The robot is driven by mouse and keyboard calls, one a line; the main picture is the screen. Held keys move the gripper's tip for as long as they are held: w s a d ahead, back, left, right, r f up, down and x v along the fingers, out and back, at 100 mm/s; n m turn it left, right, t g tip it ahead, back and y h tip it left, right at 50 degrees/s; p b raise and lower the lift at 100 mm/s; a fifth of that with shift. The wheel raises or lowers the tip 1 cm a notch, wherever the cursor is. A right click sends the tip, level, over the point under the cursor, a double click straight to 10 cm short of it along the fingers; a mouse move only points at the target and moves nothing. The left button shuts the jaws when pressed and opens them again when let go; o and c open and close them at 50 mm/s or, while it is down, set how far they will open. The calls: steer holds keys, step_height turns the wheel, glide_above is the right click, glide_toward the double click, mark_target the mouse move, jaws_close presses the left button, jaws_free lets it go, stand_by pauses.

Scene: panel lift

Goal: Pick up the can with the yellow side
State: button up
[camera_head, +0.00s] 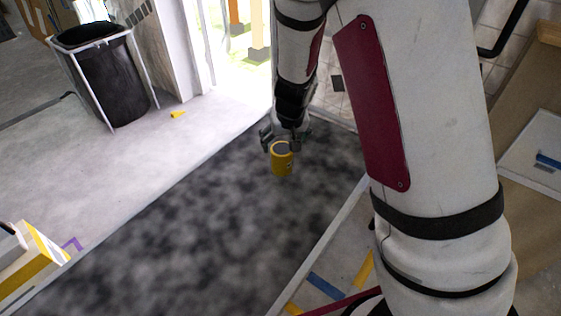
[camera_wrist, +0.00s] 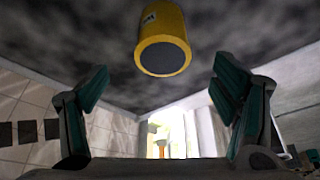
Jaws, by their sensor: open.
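The yellow-sided can (camera_head: 281,160) has a dark grey end face and is on or just over the dark mottled surface (camera_head: 200,215). In the wrist view the can (camera_wrist: 163,27) is at the top middle, its dark round end turned toward the camera and a small label on its side.
A black bin (camera_head: 108,75) in a white frame stands at the upper left on the pale floor. A box with yellow edges (camera_head: 30,265) is at the lower left. A pale edge (camera_head: 325,245) borders the dark surface on the right. The dark surface around the can is clear.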

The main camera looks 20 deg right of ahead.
mark_target(282, 148)
steer(key=shift+b+x, duration=1.4)
steer(key=shift+x, duration=2.1)
steer(key=shift+w+a+r, duration=0.15)
steer(key=shift+w+a, duration=0.05)
steer(key=c, duration=1.5)
steer(key=shift+r, duration=0.1)
